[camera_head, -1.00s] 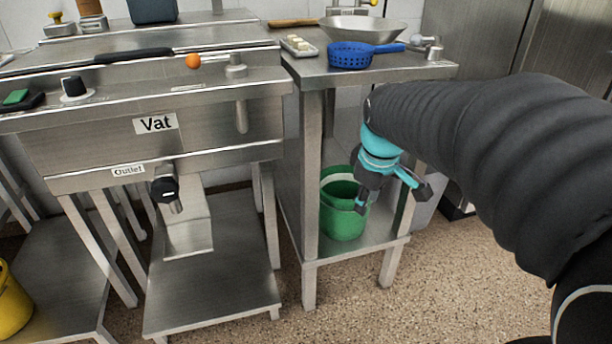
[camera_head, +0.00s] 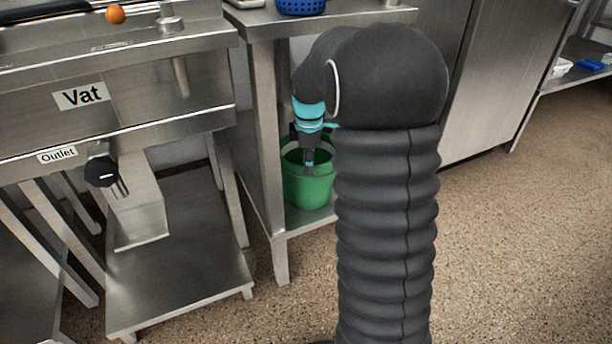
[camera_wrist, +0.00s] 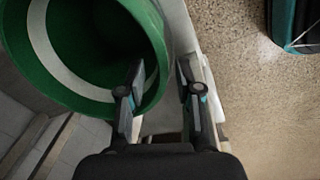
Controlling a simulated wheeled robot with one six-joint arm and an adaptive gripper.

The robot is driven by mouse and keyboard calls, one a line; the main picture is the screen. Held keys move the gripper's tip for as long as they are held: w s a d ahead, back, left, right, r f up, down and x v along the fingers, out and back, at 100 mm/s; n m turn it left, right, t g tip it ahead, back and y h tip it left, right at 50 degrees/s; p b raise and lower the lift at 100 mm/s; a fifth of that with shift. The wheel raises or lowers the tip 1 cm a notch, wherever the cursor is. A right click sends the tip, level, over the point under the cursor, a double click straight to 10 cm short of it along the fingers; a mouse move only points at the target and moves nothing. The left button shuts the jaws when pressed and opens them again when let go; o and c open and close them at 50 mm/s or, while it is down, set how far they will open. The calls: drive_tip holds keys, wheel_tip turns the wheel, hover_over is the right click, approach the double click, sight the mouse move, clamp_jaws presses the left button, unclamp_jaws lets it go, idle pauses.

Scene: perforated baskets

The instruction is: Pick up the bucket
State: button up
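The green bucket (camera_head: 308,192) stands upright on the lower shelf (camera_head: 298,219) of the small steel table. My gripper (camera_head: 309,168) points down at its mouth, and my arm hides part of the bucket's right side. In the wrist view the bucket (camera_wrist: 82,35) fills the upper left, with a pale band inside. There my gripper (camera_wrist: 160,70) is open, its fingers apart. The left finger overlaps the bucket's inside and the right finger lies beyond the rim, so the wall appears between them. Contact cannot be told.
A steel table leg (camera_head: 267,130) stands just left of the bucket. The vat (camera_head: 160,85) with its outlet knob (camera_head: 102,171) is further left. A blue perforated basket (camera_head: 301,5) sits on the tabletop above. A steel cabinet (camera_head: 500,90) stands right. The speckled floor (camera_head: 510,250) is clear at right.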

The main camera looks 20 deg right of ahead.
sight(309, 182)
wheel_tip(309, 182, down, 5)
drive_tip(key=shift+d+r+b, duration=0.1)
drive_tip(key=shift+d+b, duration=0.05)
drive_tip(key=shift+b, duration=0.45)
clamp_jaws()
